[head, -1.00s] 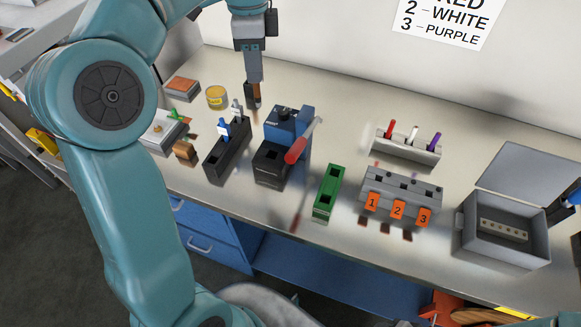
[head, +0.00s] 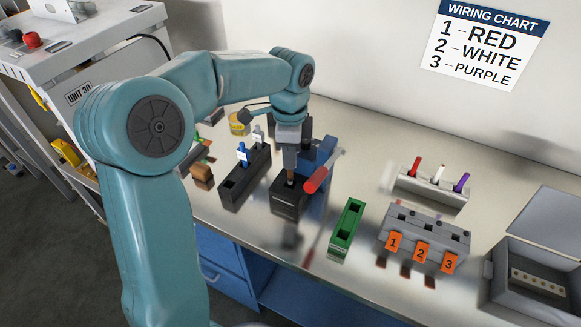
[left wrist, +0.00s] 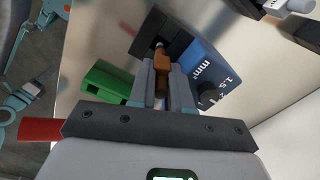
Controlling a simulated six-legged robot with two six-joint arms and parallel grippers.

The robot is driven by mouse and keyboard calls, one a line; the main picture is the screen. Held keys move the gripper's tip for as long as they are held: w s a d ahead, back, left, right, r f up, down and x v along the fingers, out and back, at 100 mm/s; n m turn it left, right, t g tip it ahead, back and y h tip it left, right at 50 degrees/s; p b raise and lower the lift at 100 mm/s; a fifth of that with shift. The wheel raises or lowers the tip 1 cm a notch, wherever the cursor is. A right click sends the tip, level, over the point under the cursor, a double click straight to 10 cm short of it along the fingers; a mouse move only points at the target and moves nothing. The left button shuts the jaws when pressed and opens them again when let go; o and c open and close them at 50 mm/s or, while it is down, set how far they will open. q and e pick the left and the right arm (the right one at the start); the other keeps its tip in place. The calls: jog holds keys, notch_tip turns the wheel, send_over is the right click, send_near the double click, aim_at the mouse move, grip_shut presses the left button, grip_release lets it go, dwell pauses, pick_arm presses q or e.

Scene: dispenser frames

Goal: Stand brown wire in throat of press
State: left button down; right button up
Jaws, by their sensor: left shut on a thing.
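The press has a black base (head: 287,204), a blue body (head: 320,152) and a red lever (head: 316,180). My left gripper (head: 290,170) points down over the black base and is shut on the brown wire (left wrist: 161,62). In the left wrist view the gripper (left wrist: 164,85) grips the wire, and the wire's pale tip points at the dark throat (left wrist: 152,50) in the black block. The tip is at or just above the throat; I cannot tell whether it is inside. The blue body with its dial (left wrist: 207,75) is beside the fingers. My right gripper is out of view.
A black holder (head: 243,180) with blue and white wires stands left of the press. A green block (head: 346,228), a grey numbered terminal block (head: 425,238), a rack of colored wires (head: 430,187) and a grey open box (head: 540,270) stand to the right. A yellow tin (head: 239,122) is behind.

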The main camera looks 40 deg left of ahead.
pick_arm(q)
send_over(290, 183)
jog(key=shift+w+a+f, duration=0.1)
jog(key=shift+w+f, duration=0.05)
jog(key=shift+f, duration=0.9)
jog(key=shift+w+a+f, duration=0.1)
jog(key=shift+f, duration=0.9)
jog(key=shift+f, duration=0.25)
jog(key=c, duration=1.1)
grip_release()
jog(key=shift+o, duration=0.2)
jog(key=shift+r, duration=0.1)
notch_tip(290, 183, up, 11)
jog(key=shift+r+p, duration=0.1)
jog(key=shift+p, duration=0.35)
jog(key=shift+r, duration=0.6)
